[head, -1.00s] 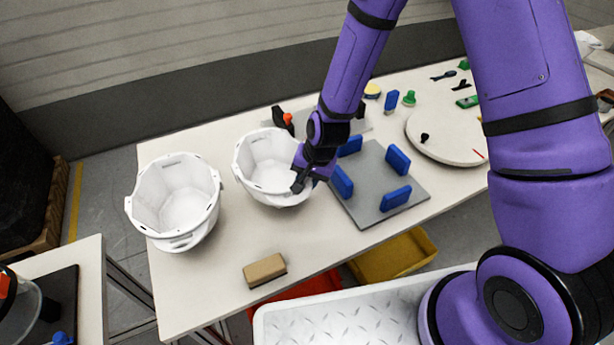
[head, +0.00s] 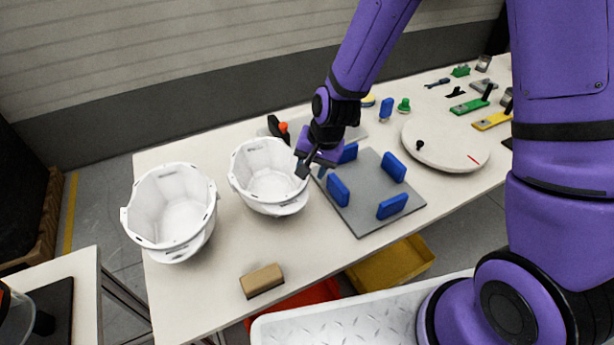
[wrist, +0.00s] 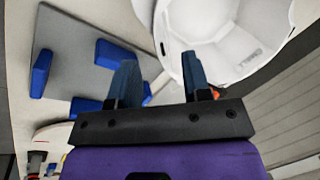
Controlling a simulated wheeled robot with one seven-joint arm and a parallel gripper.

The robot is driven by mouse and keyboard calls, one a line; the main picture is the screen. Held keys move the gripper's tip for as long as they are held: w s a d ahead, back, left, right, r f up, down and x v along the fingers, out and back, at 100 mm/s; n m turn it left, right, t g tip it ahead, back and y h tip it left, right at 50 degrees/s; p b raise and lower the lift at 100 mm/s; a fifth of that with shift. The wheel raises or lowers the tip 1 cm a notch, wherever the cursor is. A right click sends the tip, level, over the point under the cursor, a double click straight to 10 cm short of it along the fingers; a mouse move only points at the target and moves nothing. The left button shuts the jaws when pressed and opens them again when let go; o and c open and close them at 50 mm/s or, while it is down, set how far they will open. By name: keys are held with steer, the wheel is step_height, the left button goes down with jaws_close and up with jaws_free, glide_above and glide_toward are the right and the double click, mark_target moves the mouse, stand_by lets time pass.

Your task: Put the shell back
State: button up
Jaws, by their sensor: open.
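Two white helmet shells stand open side up on the table: the left shell (head: 170,212) and the right shell (head: 270,180). A grey plate (head: 352,212) with several upright blue blocks (head: 392,167) lies right of them and holds no shell. My gripper (head: 308,168) is open and empty at the right shell's right rim. In the wrist view my gripper (wrist: 160,75) shows one finger before the plate side and one before the shell's interior (wrist: 225,45), with the rim edge between them in the picture. Whether it touches the rim cannot be told.
A tan block (head: 262,281) lies near the front edge. A white round disc (head: 446,144) and small coloured parts stand right of the plate. An orange-tipped tool (head: 281,128) lies behind the right shell. Bare table shows around the tan block.

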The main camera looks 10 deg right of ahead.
steer(key=shift+v, duration=2)
steer(key=s+d+r+n+t+h, duration=0.1)
steer(key=s+d+r, duration=0.35)
steer(key=r, duration=0.35)
steer(key=s+d+r+n+t, duration=0.1)
steer(key=s+d+r+n, duration=0.15)
steer(key=d+r, duration=0.4)
steer(key=s+d+r+t+h, duration=0.1)
steer(key=s+d+r, duration=0.3)
steer(key=r, duration=0.5)
steer(key=s+d+r, duration=0.1)
steer(key=s+r, duration=0.1)
steer(key=s, duration=0.2)
steer(key=s+d+r+n, duration=0.1)
steer(key=s+d+r, duration=0.1)
steer(key=s, duration=0.3)
steer(key=shift+s+r+t+h, duration=0.15)
steer(key=shift+r+t+h, duration=0.1)
steer(key=shift+t+h, duration=0.05)
